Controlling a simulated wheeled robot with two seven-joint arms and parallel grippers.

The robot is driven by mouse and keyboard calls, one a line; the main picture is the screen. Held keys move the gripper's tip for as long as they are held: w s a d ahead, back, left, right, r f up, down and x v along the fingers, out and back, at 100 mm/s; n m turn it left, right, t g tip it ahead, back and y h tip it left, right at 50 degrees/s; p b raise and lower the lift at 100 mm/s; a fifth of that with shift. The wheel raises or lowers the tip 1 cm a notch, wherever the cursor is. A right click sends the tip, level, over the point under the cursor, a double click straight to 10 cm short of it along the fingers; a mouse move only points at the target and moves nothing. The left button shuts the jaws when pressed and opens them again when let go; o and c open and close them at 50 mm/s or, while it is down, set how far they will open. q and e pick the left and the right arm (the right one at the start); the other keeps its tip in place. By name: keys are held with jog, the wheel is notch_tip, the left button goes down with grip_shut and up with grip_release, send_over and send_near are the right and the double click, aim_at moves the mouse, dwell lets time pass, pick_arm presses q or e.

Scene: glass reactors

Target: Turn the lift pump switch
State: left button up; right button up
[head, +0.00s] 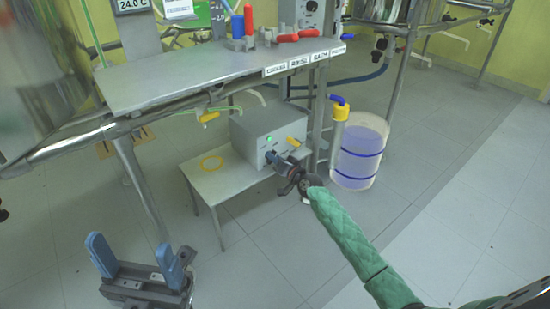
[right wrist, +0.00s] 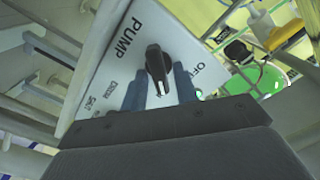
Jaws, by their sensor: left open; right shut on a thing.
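The grey pump box (head: 262,125) sits on a small low table under the bench, with a green lamp (head: 269,139) lit on its front. In the right wrist view its panel (right wrist: 112,75) carries the words PUMP and OFF. The black switch knob (right wrist: 157,66) stands on this panel between the blue fingers of my right gripper (right wrist: 158,90). My right gripper (head: 277,161) is at the box front in the head view, shut on the knob, and hides it there. My left gripper (head: 140,247) is open and empty at the lower left.
The bench (head: 190,75) overhangs the box. A clear container with blue liquid (head: 360,150) stands on the floor right of the table. Open floor lies in front.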

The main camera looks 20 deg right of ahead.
dwell(0.4)
jog(key=o, duration=0.6)
jog(key=shift+o, duration=0.2)
jog(key=p+v, duration=0.1)
jog(key=v, duration=0.7)
jog(key=shift+p, duration=0.35)
